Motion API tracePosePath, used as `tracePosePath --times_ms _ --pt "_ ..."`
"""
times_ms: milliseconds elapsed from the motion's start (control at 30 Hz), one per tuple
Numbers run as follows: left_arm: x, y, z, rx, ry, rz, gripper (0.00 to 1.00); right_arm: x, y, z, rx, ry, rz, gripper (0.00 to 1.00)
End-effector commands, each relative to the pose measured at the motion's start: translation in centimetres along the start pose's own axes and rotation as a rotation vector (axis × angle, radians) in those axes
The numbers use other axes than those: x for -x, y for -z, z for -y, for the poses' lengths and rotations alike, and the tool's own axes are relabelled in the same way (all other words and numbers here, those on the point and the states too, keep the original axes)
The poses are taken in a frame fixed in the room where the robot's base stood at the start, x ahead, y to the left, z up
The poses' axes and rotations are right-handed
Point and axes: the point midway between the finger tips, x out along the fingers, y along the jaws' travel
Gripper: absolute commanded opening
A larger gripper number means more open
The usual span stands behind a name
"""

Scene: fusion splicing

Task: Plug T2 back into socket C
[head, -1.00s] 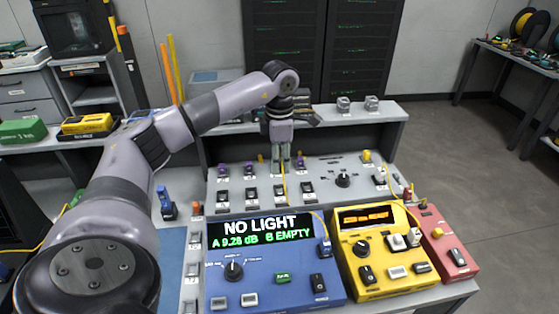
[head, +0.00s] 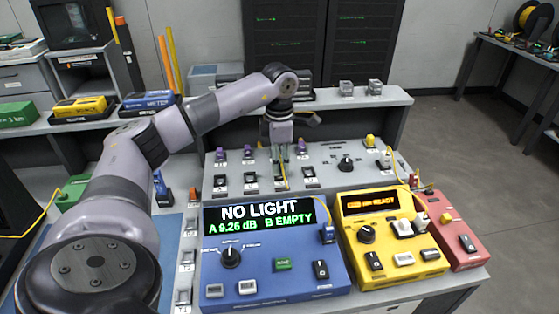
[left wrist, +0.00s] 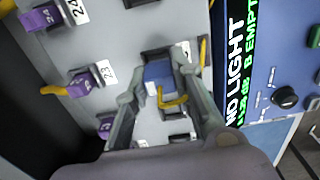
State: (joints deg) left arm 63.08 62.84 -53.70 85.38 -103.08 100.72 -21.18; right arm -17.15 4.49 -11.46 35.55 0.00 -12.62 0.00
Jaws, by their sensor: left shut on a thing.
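My left gripper (head: 279,152) is over the grey sloped panel (head: 325,180), among its rows of sockets. In the left wrist view its fingers (left wrist: 163,85) are shut on a blue plug (left wrist: 158,74) with a yellow cable (left wrist: 176,100). The plug is at a dark socket (left wrist: 160,54) on the panel; I cannot tell whether it is seated. No letter or name on the plug or that socket is readable. My right gripper is not in view.
Purple plugs (left wrist: 82,82) sit in neighbouring sockets beside the left finger. The blue meter (head: 268,255) in front reads NO LIGHT, A 9.26 dB, B EMPTY. A yellow box (head: 392,255) and a red box (head: 458,240) stand right of it.

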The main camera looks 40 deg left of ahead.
Motion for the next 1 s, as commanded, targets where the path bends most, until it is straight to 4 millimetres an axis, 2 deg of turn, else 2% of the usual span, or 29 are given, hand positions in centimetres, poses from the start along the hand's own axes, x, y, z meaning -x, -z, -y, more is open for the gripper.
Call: tracePosePath --times_ms 1000 --pt "0.02 -0.05 0.00 0.000 0.000 0.000 0.00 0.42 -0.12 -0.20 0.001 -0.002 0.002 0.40"
